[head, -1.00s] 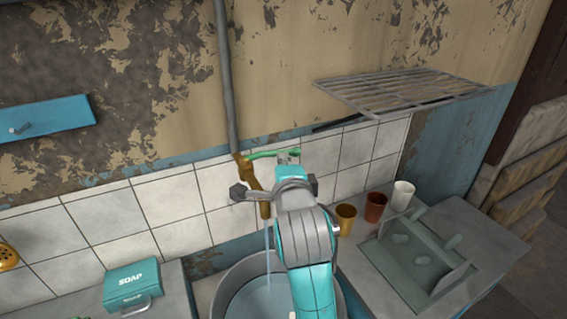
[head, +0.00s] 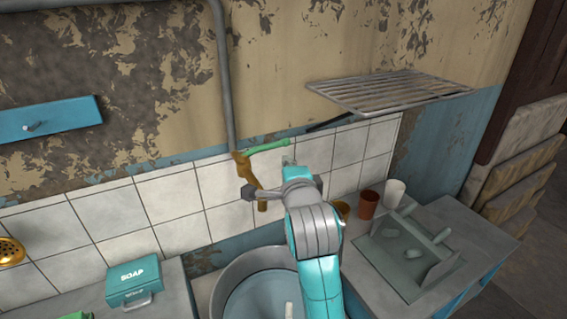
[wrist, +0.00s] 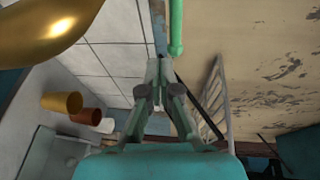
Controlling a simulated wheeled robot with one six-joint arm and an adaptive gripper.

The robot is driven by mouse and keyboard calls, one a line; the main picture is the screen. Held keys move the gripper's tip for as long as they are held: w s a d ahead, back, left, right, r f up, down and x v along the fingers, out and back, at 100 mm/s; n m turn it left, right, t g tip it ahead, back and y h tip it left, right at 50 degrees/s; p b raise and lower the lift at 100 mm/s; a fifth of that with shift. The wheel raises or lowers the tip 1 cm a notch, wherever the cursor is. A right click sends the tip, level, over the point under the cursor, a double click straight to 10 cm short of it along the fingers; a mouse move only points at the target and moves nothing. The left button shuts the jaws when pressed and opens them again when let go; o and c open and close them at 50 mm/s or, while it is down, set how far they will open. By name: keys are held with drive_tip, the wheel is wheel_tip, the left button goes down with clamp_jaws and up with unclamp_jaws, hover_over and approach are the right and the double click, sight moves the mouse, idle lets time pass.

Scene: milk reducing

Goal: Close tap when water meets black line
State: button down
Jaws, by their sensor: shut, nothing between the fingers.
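The brass tap (head: 243,168) hangs from the wall pipe, with its green handle (head: 268,146) reaching right. The handle also shows at the top of the wrist view (wrist: 176,28), just beyond my fingertips. My gripper (head: 287,161) is shut and empty, close to the handle's right end; I cannot tell whether they touch. The wrist view shows the fingers (wrist: 160,66) together. Below the spout stands a round grey basin (head: 222,283) holding water (head: 258,296). No stream shows under the spout. I cannot make out a black line; my arm hides the basin's right side.
Cups, including a brown one (head: 368,204) and a white one (head: 394,192), stand on the right counter by a sunken tray (head: 385,262). A metal rack (head: 385,90) juts from the wall at upper right.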

drive_tip(key=s+d+r, duration=0.1)
drive_tip(key=s+d, duration=0.4)
drive_tip(key=s, duration=0.3)
drive_tip(key=shift+s+r, duration=0.15)
drive_tip(key=shift+s, duration=0.05)
drive_tip(key=s+d+f+n, duration=0.3)
drive_tip(key=s+f, duration=0.2)
drive_tip(key=f, duration=0.3)
drive_tip(key=s+d+f+n+h, duration=0.1)
drive_tip(key=s+d+f+n, duration=0.1)
drive_tip(key=s+d+f, duration=0.45)
drive_tip(key=s+f+n, duration=0.3)
drive_tip(key=s+f, duration=0.1)
drive_tip(key=f, duration=0.6)
drive_tip(key=s+d+f+n, duration=0.1)
drive_tip(key=s+d+n, duration=0.1)
drive_tip(key=s, duration=0.8)
drive_tip(key=s+d+f+n+g+h, duration=0.1)
drive_tip(key=s+d+f+n, duration=0.1)
drive_tip(key=s, duration=0.7)
drive_tip(key=s+d+f+n+h, duration=0.1)
drive_tip(key=s+d+n, duration=0.1)
drive_tip(key=s, duration=0.8)
drive_tip(key=shift+s+d+f+n, duration=0.15)
drive_tip(key=shift+s+d+n, duration=0.2)
drive_tip(key=shift+n, duration=0.45)
